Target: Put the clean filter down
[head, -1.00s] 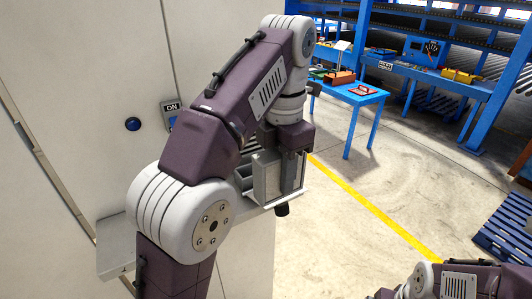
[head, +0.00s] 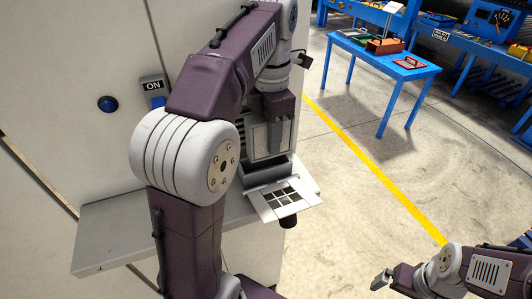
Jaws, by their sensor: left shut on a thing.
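My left gripper (head: 277,105) is over the right end of a grey shelf, pointing down, partly hidden by my own arm. It is shut on the upright grey-framed filter (head: 262,141), whose face is partly covered by the arm. Just below and in front is a grey open-topped holder (head: 268,173); I cannot tell whether the filter touches it. A pale plate with a dark grid (head: 283,197) lies flat at the shelf end. My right gripper (head: 380,281) is low at the right, empty-looking and away from the shelf; its jaw opening is unclear.
The grey shelf (head: 125,228) runs along a pale cabinet wall with a blue button (head: 108,104) and an ON switch (head: 153,88). A blue table (head: 385,58) with trays stands behind at the right. The floor between is clear, crossed by a yellow line (head: 372,185).

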